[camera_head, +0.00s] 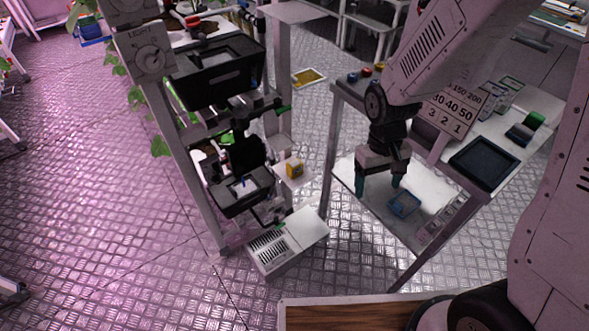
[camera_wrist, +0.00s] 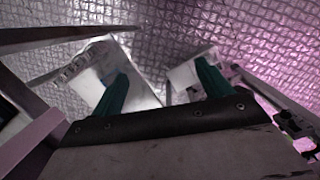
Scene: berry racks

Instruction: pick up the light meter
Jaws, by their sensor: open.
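My gripper (camera_head: 379,184) is open and empty, its teal fingers pointing down over the lower white shelf (camera_head: 428,213) of the right-hand stand. A small blue box-like item (camera_head: 404,203) lies on that shelf, just right of and below the fingers. A small yellow device with a dark round spot (camera_head: 294,168) sits on a little ledge of the left rack; it may be the light meter, but I cannot tell for sure. In the wrist view my gripper (camera_wrist: 162,68) has its fingers wide apart with nothing between them; neither item shows clearly there.
The left rack (camera_head: 200,160) carries black bins, one upper (camera_head: 215,75) and one lower. A white vented box (camera_head: 287,243) stands on the metal floor below it. A dark tray (camera_head: 483,160) lies on the right table. Stand posts rise close to my gripper.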

